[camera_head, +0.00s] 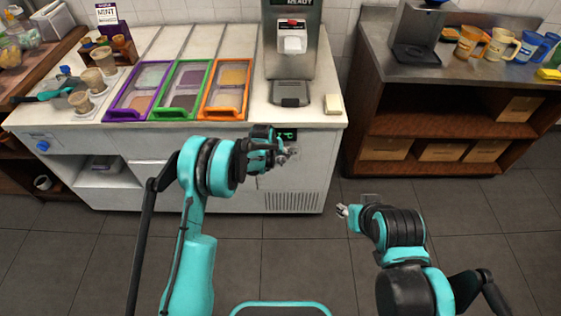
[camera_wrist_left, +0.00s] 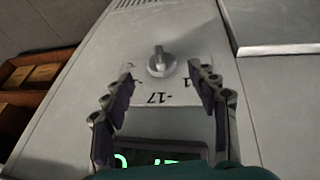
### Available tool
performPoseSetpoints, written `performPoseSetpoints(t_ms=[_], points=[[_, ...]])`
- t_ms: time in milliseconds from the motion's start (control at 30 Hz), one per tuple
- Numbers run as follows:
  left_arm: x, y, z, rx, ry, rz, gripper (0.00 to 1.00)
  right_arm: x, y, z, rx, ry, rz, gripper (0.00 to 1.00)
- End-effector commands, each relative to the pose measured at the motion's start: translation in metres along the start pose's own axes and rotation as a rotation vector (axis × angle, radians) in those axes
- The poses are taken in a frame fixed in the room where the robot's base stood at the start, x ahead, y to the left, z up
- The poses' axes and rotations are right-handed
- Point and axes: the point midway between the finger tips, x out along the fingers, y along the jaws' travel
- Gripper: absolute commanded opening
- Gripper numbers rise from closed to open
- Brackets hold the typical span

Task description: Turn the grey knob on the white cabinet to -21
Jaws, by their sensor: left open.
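The white cabinet (camera_head: 310,170) stands ahead under the counter. Its grey knob (camera_wrist_left: 160,63) shows in the left wrist view on a pale dial plate (camera_wrist_left: 140,92), with a raised ridge across its face. An upside-down "-17" is printed on the plate; another mark at the right is partly covered by a finger. In the head view my left gripper hides the knob. My left gripper (camera_head: 286,155) is open in front of the cabinet; in the wrist view its fingers (camera_wrist_left: 160,82) frame the plate, apart from the knob. My right gripper (camera_head: 343,211) is away from the cabinet, too small to read.
A green-lit display (camera_head: 287,135) sits on the cabinet by the left gripper. Topping bins with purple, green and orange (camera_head: 225,92) frames and a dispenser (camera_head: 292,50) are on top. A brown shelf unit (camera_head: 430,125) stands right. The floor between is clear.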

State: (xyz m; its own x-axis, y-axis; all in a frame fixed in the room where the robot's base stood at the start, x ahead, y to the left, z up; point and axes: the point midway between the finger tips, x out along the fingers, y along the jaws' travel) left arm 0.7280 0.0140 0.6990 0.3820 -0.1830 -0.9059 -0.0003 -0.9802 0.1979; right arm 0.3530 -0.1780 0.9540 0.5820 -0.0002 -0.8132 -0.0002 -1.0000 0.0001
Motion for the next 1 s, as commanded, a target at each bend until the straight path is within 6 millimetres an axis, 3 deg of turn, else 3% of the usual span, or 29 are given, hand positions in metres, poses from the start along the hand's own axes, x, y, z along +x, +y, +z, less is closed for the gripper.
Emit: performPoseSetpoints(t_ms=[100,300,700,767,900,1000], points=[[0.025,-0.001,0.001,0.001,0.000,0.000,0.59,0.010,0.000,0.007,0.000,0.000,0.000,0.40],[0.052,-0.001,0.000,0.000,0.001,0.000,0.59,0.019,0.000,0.013,0.000,0.000,0.000,0.40],[0.060,0.000,-0.001,0.000,0.001,-0.001,0.59,0.020,0.000,0.015,0.000,0.000,0.000,0.40],[0.060,0.000,-0.001,0.000,0.001,-0.001,0.46,0.020,0.000,0.015,0.000,0.000,0.000,0.40],[0.060,0.000,-0.001,0.000,0.001,-0.001,0.10,0.020,0.000,0.015,0.000,0.000,0.000,0.40],[0.060,0.000,-0.001,0.000,0.001,0.000,0.10,0.020,0.000,0.015,0.000,0.000,0.000,0.40]])
